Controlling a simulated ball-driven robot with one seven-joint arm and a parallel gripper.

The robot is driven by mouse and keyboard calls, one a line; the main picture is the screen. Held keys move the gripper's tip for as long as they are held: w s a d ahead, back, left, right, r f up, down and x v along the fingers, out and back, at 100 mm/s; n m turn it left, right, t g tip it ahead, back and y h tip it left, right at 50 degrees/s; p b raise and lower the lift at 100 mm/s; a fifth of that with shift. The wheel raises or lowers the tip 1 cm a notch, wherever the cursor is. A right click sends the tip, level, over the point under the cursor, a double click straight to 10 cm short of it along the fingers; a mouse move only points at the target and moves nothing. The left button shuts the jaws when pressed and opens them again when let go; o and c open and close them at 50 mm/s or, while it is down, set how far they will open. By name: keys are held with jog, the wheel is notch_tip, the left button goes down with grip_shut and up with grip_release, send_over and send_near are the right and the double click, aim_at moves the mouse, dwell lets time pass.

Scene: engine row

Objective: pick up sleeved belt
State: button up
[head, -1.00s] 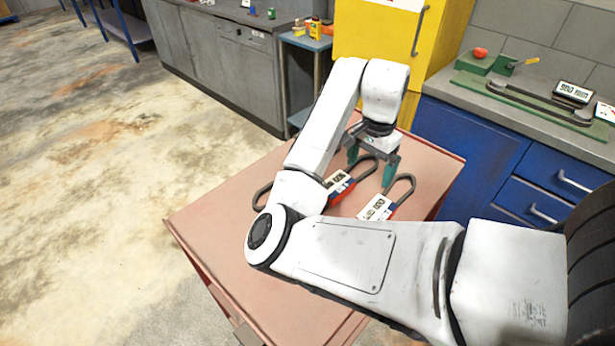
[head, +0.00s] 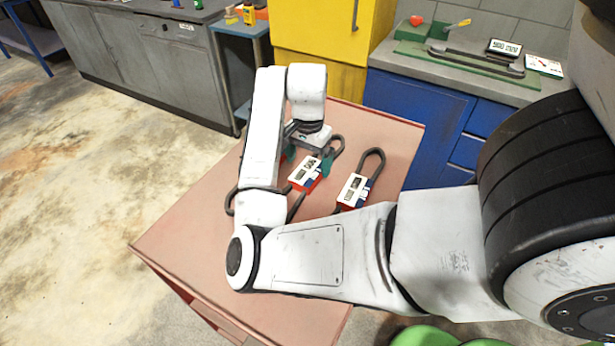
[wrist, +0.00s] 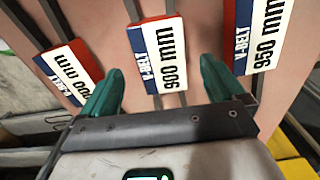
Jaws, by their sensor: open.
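Three black belts in white, red and blue card sleeves lie on a pink table (head: 180,222). The middle sleeved belt (head: 305,173) reads 900 mm in the wrist view (wrist: 160,52). The right sleeved belt (head: 353,190) reads 950 mm in the wrist view (wrist: 262,35). The left sleeved belt (wrist: 68,72) is mostly hidden by my arm in the head view; its label is hard to read. My gripper (head: 308,160) is open, its green fingers either side of the middle sleeve in view. The wrist view shows nothing gripped between the fingertips (wrist: 160,68).
A yellow cabinet (head: 335,40) and a blue-fronted bench (head: 410,110) stand behind the table. A green fixture (head: 460,62) with a belt is on the bench. Grey cabinets (head: 140,60) are at back left. The table's left front is clear.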

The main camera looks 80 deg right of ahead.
aim_at(308, 170)
jog(key=shift+d+f, duration=0.1)
jog(key=shift+f, duration=2.15)
jog(key=c, duration=1.2)
jog(key=shift+r, duration=0.2)
